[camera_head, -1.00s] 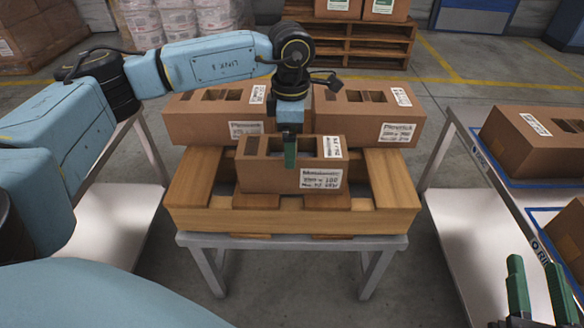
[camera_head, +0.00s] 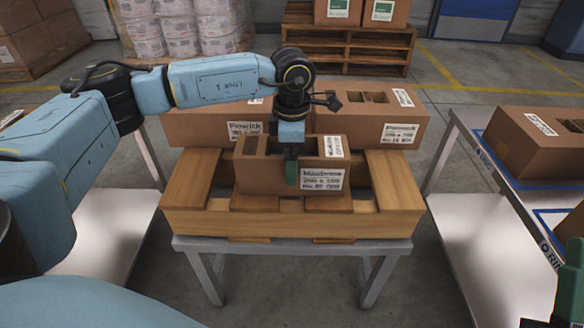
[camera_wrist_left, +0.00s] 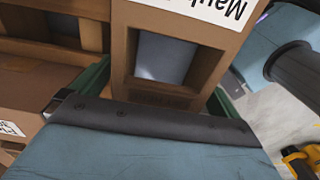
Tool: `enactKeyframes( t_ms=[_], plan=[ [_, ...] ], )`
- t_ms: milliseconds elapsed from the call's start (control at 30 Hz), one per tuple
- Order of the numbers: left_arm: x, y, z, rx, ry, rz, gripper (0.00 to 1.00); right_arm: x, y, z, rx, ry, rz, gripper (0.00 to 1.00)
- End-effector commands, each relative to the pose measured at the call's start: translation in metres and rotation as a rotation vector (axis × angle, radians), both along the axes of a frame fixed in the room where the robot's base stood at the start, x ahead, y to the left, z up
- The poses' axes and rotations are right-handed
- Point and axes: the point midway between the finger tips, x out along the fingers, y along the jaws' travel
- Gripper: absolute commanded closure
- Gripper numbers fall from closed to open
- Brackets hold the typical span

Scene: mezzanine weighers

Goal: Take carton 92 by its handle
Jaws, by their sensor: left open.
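A small brown carton (camera_head: 250,172) sits on the wooden pallet (camera_head: 240,222) on the middle stand. Its white front label (camera_head: 322,180) is too blurred for me to read the number surely. Its top has cut-out openings. My left gripper (camera_head: 291,172) points down at the carton, its green finger in front of the middle opening. In the left wrist view the open left gripper (camera_wrist_left: 158,92) has green fingers on either side of a carton part (camera_wrist_left: 160,95) with an opening. Whether they touch it I cannot tell. My right gripper (camera_head: 570,280) is cut off at the lower right edge.
Two larger cartons (camera_head: 215,126) (camera_head: 370,126) stand close behind the small one. Another table (camera_head: 105,235) is at the left. Open floor lies between the tables.

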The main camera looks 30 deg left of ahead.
Motion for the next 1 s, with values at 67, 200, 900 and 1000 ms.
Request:
enactKeyframes(
  t_ms=[67, 200, 900, 1000],
  plan=[
    [0.0000, -0.0001, 0.0002, 0.000, 0.000, 0.000, 0.00, 0.0001, 0.0000, 0.0002, 0.000, 0.001, 0.000, 0.64],
    [0.0000, -0.0001, 0.0002, 0.000, 0.000, 0.000, 0.14, 0.0001, 0.0000, 0.0001, -0.001, 0.002, 0.000, 0.64],
    [0.0003, -0.0001, 0.0011, 0.000, -0.001, 0.000, 0.75, 0.0004, 0.0001, 0.0003, -0.001, 0.003, 0.000, 0.64],
    [0.0003, -0.0002, 0.0038, 0.000, -0.001, 0.000, 0.75, 0.0010, 0.0003, 0.0007, -0.003, 0.009, 0.000, 0.64]
  ],
)
